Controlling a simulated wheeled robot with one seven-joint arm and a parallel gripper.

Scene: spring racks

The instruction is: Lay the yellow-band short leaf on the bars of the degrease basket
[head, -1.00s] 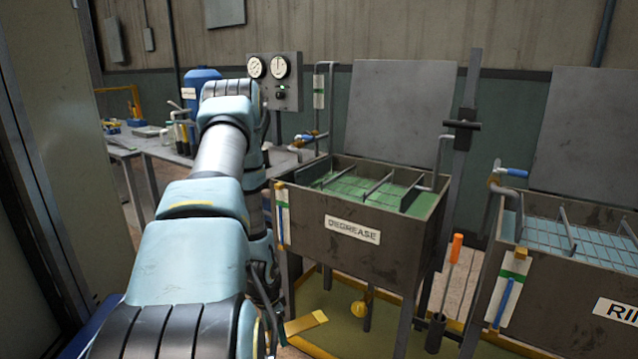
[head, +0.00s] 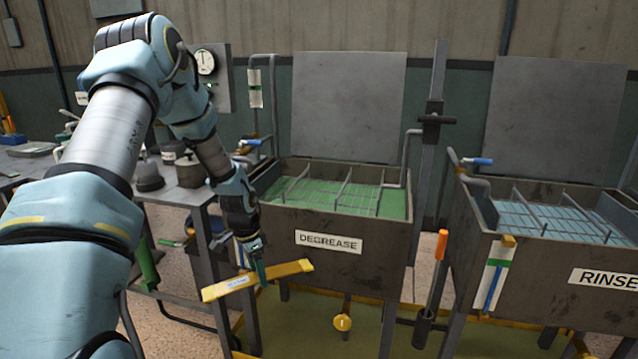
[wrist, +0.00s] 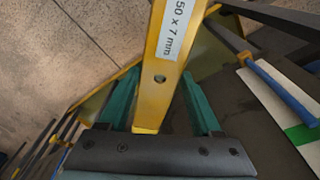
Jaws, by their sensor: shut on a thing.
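My gripper (head: 262,272) is shut on a yellow leaf (head: 290,269), held in front of the degrease tank (head: 300,222), lower than its rim and near its left front corner. The leaf is a flat bar with a white label; in the wrist view the leaf (wrist: 160,55) runs away between the teal fingers, with a round hole and a partly visible label ending "50 x 7 mm". The degrease basket (head: 345,189) shows as thin grey bars with upright dividers over green liquid inside the open tank. No leaf is seen on its bars.
The rinse tank (head: 530,270) stands to the right with blue liquid and its own bars. A post (head: 432,130) and an orange-handled tool (head: 441,250) stand between the tanks. A bench (head: 180,190) with pots is left of the degrease tank. Grey panels rise behind both tanks.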

